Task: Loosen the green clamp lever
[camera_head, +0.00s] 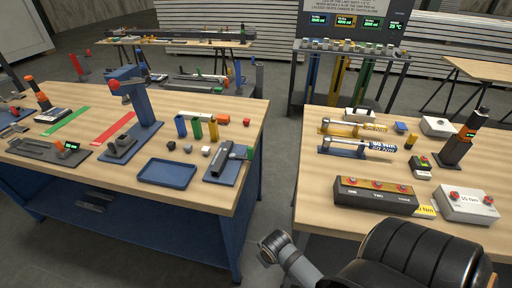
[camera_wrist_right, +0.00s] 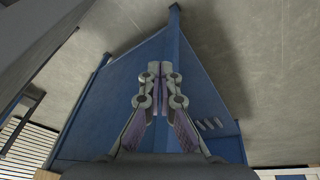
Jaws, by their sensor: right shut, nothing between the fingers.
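A small clamp fixture (camera_head: 223,164) on a blue-grey plate sits at the right end of the left workbench. A dark green part (camera_head: 241,152) lies along its right side and may be the clamp lever; it is too small to tell its exact position. My right gripper (camera_wrist_right: 160,68) is shut and empty in the right wrist view, with its fingertips together and the blue bench structure behind them. The clamp does not show in that view. In the head view a grey part of my arm is low in the middle, well away from the clamp. My left gripper is not in view.
On the left workbench (camera_head: 240,108), a blue tray (camera_head: 168,173), upright blue, green and yellow blocks (camera_head: 197,130) and a blue column (camera_head: 142,100) stand left of the clamp. The right table holds torque wrenches (camera_head: 355,146) and a button box (camera_head: 375,194). A floor gap separates the benches.

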